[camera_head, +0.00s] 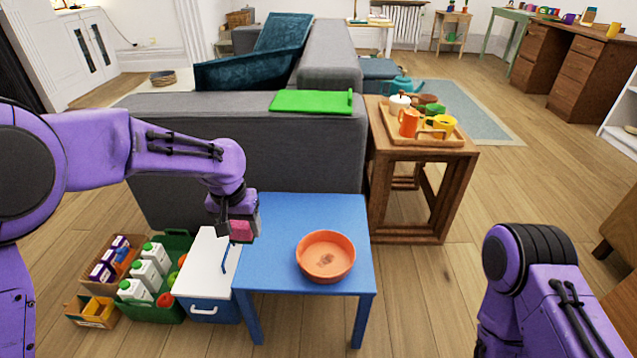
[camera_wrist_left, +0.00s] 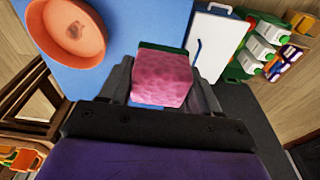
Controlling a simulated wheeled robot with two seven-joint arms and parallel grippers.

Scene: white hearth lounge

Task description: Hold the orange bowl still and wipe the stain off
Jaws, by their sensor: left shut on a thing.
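The orange bowl (camera_head: 313,268) stands upright on the blue table (camera_head: 285,215), with a dark brownish stain (camera_head: 325,260) on its inside bottom. The bowl (camera_wrist_left: 50,32) and stain (camera_wrist_left: 75,29) also show at the upper left of the left wrist view. My left gripper (camera_head: 238,224) is shut on a pink sponge (camera_wrist_left: 162,88) with a dark green layer. It holds the sponge by the table's left edge, to the left of the bowl and apart from it. My right arm shows at the lower right of the head view, but its gripper is outside the picture.
A white-lidded blue cooler (camera_head: 205,262) and crates of cartons (camera_head: 150,300) stand left of the table. A grey sofa (camera_head: 300,155) is behind it. A wooden side table (camera_head: 440,165) with a tray of cups stands behind right. The blue tabletop around the bowl is clear.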

